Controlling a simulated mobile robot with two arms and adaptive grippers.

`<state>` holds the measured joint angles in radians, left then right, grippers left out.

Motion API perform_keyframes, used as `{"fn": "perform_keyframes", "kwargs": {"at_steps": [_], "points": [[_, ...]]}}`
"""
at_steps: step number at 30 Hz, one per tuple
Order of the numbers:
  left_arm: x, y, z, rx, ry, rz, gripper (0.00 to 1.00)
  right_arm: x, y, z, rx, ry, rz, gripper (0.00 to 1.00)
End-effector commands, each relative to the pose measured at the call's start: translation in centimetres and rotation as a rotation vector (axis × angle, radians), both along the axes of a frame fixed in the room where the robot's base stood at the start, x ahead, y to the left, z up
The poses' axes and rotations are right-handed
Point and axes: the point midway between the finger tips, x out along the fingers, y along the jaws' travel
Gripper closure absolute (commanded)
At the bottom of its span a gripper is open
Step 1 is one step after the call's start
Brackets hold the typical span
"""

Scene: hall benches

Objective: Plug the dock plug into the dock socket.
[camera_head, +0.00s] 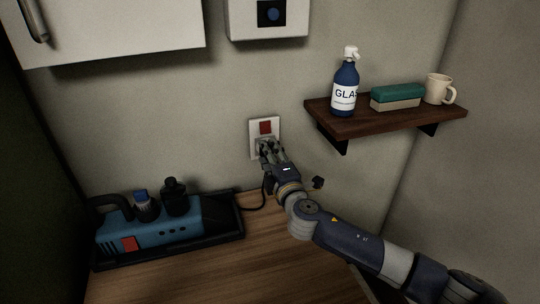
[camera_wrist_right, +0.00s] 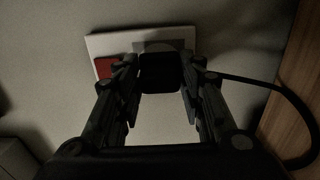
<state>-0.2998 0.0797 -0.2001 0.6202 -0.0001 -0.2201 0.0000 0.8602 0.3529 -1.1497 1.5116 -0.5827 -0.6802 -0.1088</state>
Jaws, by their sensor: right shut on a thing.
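The dock socket (camera_head: 254,123) is a white wall plate with a red switch in its upper part. In the right wrist view, the socket plate (camera_wrist_right: 108,43) lies behind my fingers, with a grey face beside the red switch. My right gripper (camera_head: 264,146) is at the lower part of the plate. In the right wrist view, my right gripper (camera_wrist_right: 160,80) is shut on the dark dock plug (camera_wrist_right: 160,74). The plug is in front of the grey face; I cannot tell how deep it sits. In the head view my fingers hide the plug. My left gripper is out of view.
A black cable (camera_wrist_right: 275,86) loops away beside the gripper. A blue device in a black tray (camera_head: 243,222) stands on the wooden bench (camera_head: 240,270).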

Motion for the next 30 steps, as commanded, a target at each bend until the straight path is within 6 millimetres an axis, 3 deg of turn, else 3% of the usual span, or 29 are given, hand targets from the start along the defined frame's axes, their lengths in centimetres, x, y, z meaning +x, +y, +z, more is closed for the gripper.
{"fn": "perform_keyframes", "kwargs": {"at_steps": [30], "points": [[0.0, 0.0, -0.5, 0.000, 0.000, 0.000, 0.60, 1.1, 0.4, 0.0, 0.001, -0.002, 0.000, 0.85]]}}
